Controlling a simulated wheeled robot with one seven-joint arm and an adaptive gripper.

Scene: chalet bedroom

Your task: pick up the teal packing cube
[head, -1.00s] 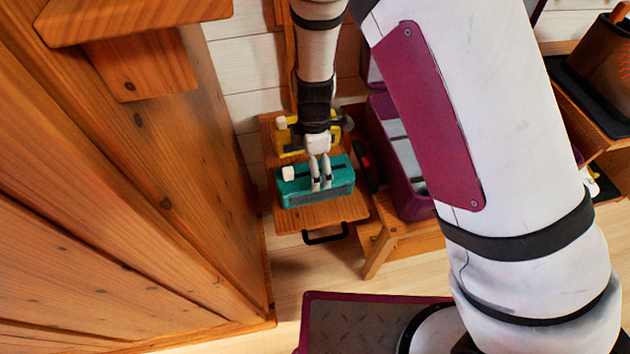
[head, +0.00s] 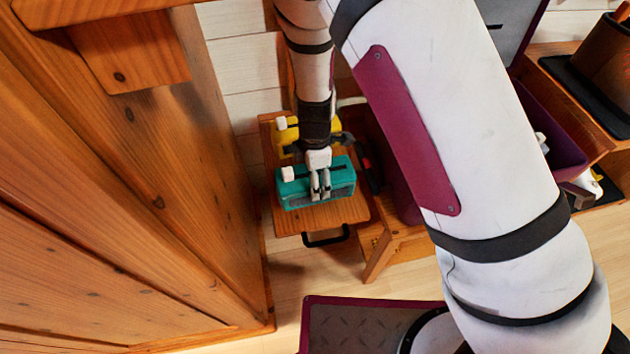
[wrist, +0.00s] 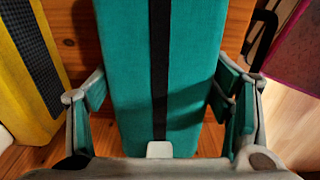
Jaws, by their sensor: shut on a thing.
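The teal packing cube (head: 300,190) rests on a small wooden surface with a black handle at its front. In the wrist view the teal packing cube (wrist: 190,60) shows a dark strip along its top and lies between my fingers. My gripper (head: 320,188) has come down over the cube from above and is shut on it. In the wrist view my gripper (wrist: 165,105) has a finger on each side of the cube.
A yellow item (head: 288,134) lies just behind the cube, and its edge (wrist: 25,70) shows at left in the wrist view. A tall wooden cabinet (head: 110,200) stands close on the left. A purple bin (head: 550,130) is at the right. The wooden surface (head: 315,217) is bare in front.

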